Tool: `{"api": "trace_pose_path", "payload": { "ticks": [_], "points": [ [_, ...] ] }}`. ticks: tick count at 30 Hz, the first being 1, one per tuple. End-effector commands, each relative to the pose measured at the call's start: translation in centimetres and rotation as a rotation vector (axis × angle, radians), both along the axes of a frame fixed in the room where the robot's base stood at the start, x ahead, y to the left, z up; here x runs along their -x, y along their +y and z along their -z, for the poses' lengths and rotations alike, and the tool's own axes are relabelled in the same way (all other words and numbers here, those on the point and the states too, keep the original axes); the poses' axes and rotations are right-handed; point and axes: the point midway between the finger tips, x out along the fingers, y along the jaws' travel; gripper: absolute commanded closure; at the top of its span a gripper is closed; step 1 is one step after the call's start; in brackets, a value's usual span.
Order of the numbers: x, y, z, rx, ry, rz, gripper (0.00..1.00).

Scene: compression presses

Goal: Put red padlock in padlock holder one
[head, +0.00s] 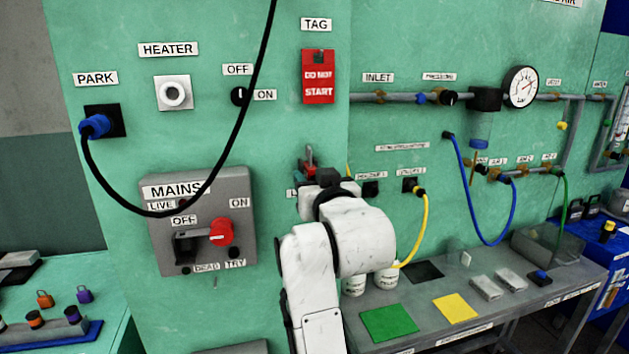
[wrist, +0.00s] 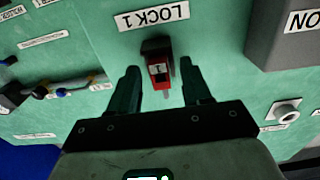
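The red padlock (wrist: 160,76), marked with a 1, sits at a black holder (wrist: 155,46) on the green wall beside the LOCK 1 label (wrist: 152,19), in the wrist view. How firmly it is seated I cannot tell. My gripper (wrist: 159,73) is open, with one dark finger on each side of the padlock and a visible gap to each. In the head view the red padlock (head: 309,154) shows small above my gripper (head: 312,168), and my wrist hides most of the holder.
The grey MAINS box (head: 210,257) with a red knob (head: 221,232) juts from the wall left of my arm. A grey bench (head: 430,300) with green and yellow mats stands at the lower right.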

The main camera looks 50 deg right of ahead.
Motion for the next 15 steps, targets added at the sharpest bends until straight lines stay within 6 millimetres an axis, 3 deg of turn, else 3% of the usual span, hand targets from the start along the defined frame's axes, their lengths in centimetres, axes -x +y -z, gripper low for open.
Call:
{"api": "trace_pose_path", "payload": {
  "ticks": [9,15],
  "points": [
    [0.2,0.1,0.1,0.000,0.002,0.000,0.49],
    [2.3,1.6,0.3,0.001,-0.001,-0.002,0.49]
  ]
}}
